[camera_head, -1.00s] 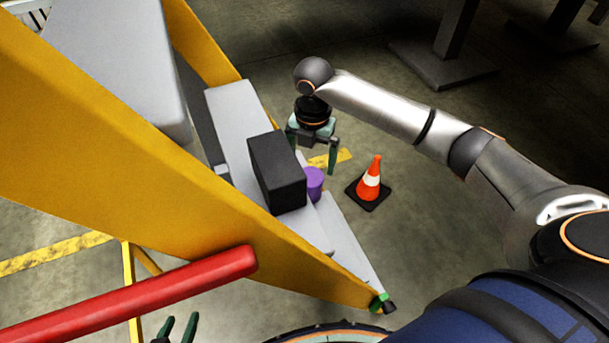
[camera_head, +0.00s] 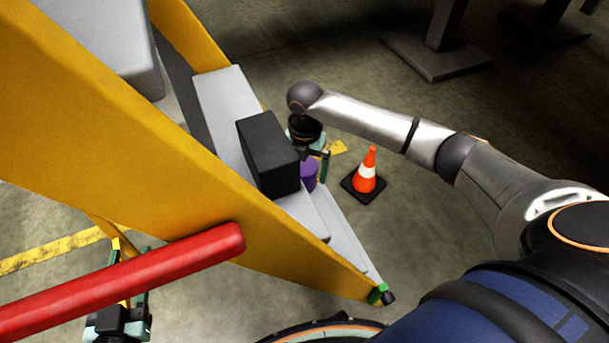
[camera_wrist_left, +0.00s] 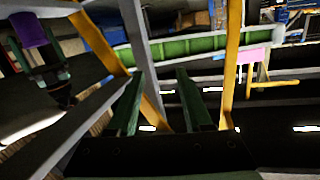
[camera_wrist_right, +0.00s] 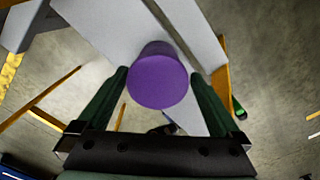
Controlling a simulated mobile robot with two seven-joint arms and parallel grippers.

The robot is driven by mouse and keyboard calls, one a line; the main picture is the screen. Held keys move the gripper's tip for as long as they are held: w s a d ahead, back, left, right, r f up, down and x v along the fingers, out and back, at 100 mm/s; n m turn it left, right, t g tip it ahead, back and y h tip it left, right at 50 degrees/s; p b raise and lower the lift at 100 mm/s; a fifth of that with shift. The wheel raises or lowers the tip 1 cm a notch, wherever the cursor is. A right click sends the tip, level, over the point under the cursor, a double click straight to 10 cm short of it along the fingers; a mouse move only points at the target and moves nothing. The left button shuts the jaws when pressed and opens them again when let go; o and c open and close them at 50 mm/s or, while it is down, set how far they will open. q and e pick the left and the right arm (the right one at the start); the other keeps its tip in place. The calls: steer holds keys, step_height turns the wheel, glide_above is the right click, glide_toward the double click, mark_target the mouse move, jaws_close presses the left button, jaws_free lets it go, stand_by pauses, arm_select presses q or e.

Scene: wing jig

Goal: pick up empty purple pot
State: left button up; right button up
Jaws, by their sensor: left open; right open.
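The purple pot (camera_head: 309,174) sits on a grey step of the yellow stair, just right of a black box, which hides part of it. In the right wrist view the purple pot (camera_wrist_right: 159,80) lies between the fingertips of my right gripper (camera_wrist_right: 160,85), which is open. The head view shows my right gripper (camera_head: 322,165) at the pot, partly hidden by the black box. My left gripper (camera_head: 130,272) is open and empty, low at the left, partly behind the red rail. The left wrist view shows the purple pot (camera_wrist_left: 31,29) at the upper left.
The black box (camera_head: 268,152) stands on the steps beside the pot.

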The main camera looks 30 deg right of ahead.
steer(key=f, duration=0.1)
steer(key=f+b, duration=0.1)
steer(key=f, duration=0.1)
steer(key=shift+w+f, duration=0.2)
steer(key=shift+f, duration=0.05)
arm_select(q)
step_height(320, 180, up, 8)
steer(key=m+t+h, duration=0.1)
steer(key=t+h, duration=0.1)
steer(key=t, duration=0.1)
steer(key=shift+d+r+m, duration=0.15)
steer(key=shift+d+m, duration=0.1)
steer(key=shift+m, duration=0.15)
arm_select(e)
steer(key=shift+c, duration=0.2)
steer(key=c, duration=1.2)
steer(key=shift+c, duration=0.5)
steer(key=shift+r, duration=0.15)
